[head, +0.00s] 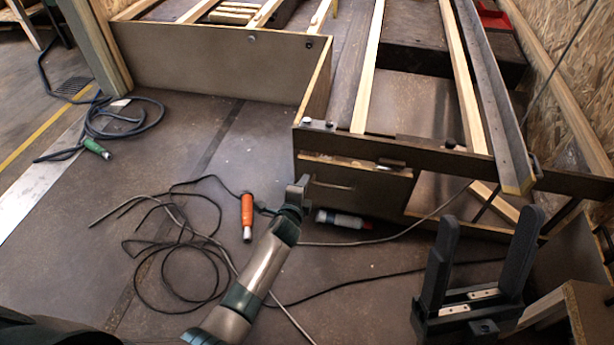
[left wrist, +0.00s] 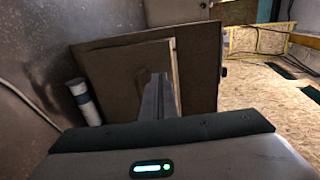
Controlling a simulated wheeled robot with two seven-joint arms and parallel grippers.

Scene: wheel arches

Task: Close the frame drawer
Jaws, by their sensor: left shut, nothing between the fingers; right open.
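The frame drawer (head: 372,190) is a brown box front with a pale top edge and a slot, low under the dark rail of the wooden frame (head: 375,148). Its front seems to stand a little out from the frame; how far I cannot tell. In the left wrist view the brown panel (left wrist: 115,80) fills the middle. My left gripper (head: 298,188) is just left of the drawer front, its fingers (left wrist: 157,92) shut, empty and pointing at the panel. I cannot tell whether they touch it. My right gripper (head: 488,222) is open and empty, right of the drawer.
Black cables (head: 180,255) loop across the floor. A particle-board wall (head: 575,65) stands at right.

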